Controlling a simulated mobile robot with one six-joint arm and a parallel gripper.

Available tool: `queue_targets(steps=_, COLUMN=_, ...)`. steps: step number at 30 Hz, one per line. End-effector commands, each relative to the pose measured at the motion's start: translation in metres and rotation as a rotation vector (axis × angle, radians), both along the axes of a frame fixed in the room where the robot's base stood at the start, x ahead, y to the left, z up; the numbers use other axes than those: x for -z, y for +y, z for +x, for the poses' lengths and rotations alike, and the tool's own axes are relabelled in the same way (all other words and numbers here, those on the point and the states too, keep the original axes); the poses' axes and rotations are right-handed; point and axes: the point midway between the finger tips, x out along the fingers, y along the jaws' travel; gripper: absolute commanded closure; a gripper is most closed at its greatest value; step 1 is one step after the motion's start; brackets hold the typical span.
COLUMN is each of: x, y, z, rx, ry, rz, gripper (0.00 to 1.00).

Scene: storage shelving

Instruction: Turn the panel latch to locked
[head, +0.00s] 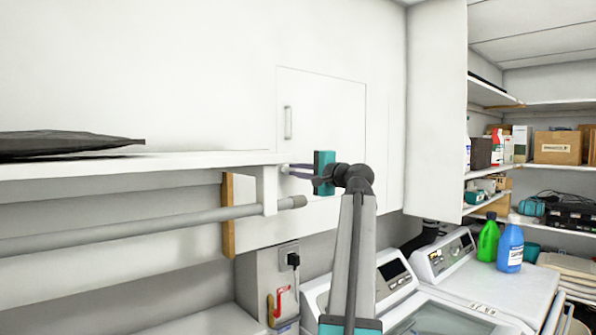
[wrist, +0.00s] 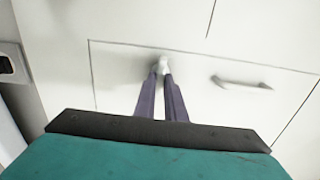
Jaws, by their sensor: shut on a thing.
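The white access panel (head: 325,112) is set flush in the white wall and looks closed, with a vertical grey bar handle (head: 288,122) near its left edge. In the wrist view the panel (wrist: 205,62) appears rotated, with the handle (wrist: 242,82) to the right. My gripper (head: 286,168) reaches the panel's lower left from the right. In the wrist view my gripper (wrist: 161,74) has its two dark fingers closed on the small pale latch (wrist: 163,62). The fingers cover part of the latch, so I cannot tell which way it is turned.
A white shelf (head: 130,165) holding a dark flat item (head: 65,145) ends just left of my gripper. A grey rail (head: 150,232) runs below it. Washing machines (head: 485,285) with green (head: 488,238) and blue (head: 510,245) bottles stand at lower right.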

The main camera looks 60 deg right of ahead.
Motion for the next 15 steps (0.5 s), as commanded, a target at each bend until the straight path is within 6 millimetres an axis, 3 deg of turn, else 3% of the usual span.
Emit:
queue_targets(steps=5, x=-0.0002, y=-0.0008, z=-0.0005, rx=0.002, ry=-0.002, rz=0.002, gripper=1.0)
queue_targets(steps=6, x=-0.0002, y=-0.0008, z=-0.0006, rx=0.002, ry=-0.002, rz=0.002, gripper=0.88)
queue_targets(steps=9, x=-0.0001, y=-0.0007, z=-0.0005, rx=0.002, ry=-0.001, rz=0.001, gripper=0.71)
queue_targets(steps=15, x=0.0, y=-0.0004, z=-0.0003, rx=0.001, ry=0.0, rz=0.0, gripper=0.71)
